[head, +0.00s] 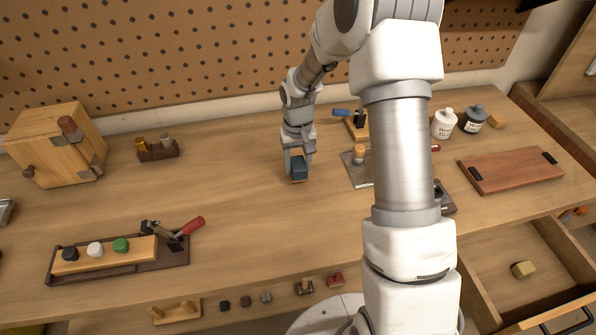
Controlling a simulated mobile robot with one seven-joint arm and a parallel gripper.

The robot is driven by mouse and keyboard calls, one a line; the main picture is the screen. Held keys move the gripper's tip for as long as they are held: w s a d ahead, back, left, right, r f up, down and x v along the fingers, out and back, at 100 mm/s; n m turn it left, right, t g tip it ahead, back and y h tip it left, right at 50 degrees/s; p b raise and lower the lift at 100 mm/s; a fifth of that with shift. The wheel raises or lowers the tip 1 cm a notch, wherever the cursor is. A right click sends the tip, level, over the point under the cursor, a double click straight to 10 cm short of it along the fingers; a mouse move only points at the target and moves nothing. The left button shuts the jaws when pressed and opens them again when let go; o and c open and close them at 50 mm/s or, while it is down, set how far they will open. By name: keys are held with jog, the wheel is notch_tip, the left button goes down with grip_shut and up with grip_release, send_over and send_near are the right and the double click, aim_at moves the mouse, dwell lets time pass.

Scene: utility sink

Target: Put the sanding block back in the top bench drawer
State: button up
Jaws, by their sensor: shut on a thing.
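My gripper (298,163) is shut on a small dark blue block with a tan edge, which looks like the sanding block (299,170). It is over the middle of the workbench; I cannot tell whether the block touches the top. The bench drawer (497,281) at the lower right is pulled open. A small yellowish block (523,269) lies inside it, with bare floor around it. My arm hides part of the bench's right half.
A metal plate (355,171) with an orange-handled tool lies right of the gripper. A reddish board (510,172) lies above the drawer, near two bottles (444,124). A tool tray (174,252) and wooden cabinet (56,145) are left. The bench's middle front is clear.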

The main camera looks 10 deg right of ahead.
aim_at(298, 172)
jog(key=shift+f, duration=1.6)
jog(key=shift+f, duration=0.1)
jog(key=shift+f, duration=0.15)
jog(key=o, duration=1.2)
jog(key=shift+r, duration=0.2)
